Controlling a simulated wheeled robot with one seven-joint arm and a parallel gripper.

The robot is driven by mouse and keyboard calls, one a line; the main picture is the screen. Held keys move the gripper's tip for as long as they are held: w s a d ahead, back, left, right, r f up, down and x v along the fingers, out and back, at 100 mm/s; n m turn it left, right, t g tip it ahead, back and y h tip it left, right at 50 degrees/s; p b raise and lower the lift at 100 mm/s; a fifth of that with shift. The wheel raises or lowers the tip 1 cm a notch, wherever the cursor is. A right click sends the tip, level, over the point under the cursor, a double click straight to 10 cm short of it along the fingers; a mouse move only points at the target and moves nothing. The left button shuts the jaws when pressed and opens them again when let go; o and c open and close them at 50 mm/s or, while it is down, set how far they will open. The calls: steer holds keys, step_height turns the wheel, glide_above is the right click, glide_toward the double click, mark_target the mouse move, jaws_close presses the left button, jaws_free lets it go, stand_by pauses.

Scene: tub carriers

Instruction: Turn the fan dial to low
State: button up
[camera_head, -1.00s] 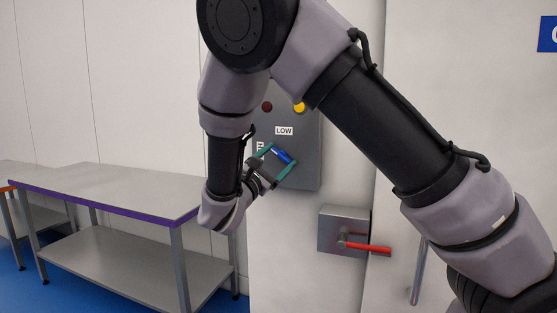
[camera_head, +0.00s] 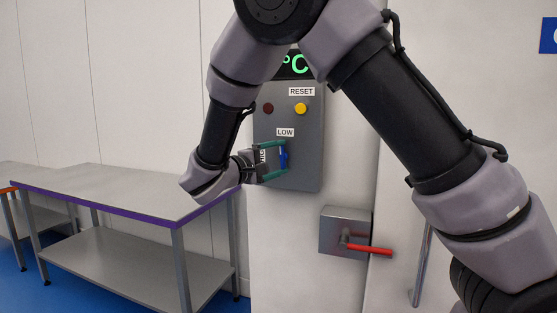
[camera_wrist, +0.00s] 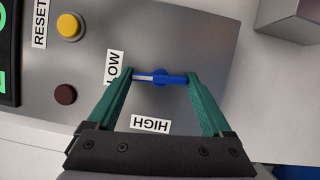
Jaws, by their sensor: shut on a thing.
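The blue fan dial (camera_head: 283,160) is on the grey control panel (camera_head: 309,165). It stands upright in the head view, toward the LOW label (camera_head: 286,132) above it. In the wrist view the dial (camera_wrist: 161,78) lies across between my fingertips, and its white line points left at the LOW label (camera_wrist: 114,67). The HIGH label (camera_wrist: 150,124) is on the palm side of the dial. My gripper (camera_head: 282,156) has its green fingers on both ends of the dial, and it also shows in the wrist view (camera_wrist: 160,76). It is shut on the dial.
Above the dial are a dark red button (camera_head: 268,108), a yellow button (camera_head: 300,108) under a RESET label, and a green-lit display (camera_head: 296,65). A red-handled latch (camera_head: 366,249) is below right. A steel table (camera_head: 110,190) stands at the left.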

steer(key=shift+m, duration=0.5)
steer(key=o, duration=1.2)
steer(key=shift+c, duration=0.2)
steer(key=v, duration=1.1)
steer(key=shift+r, duration=0.2)
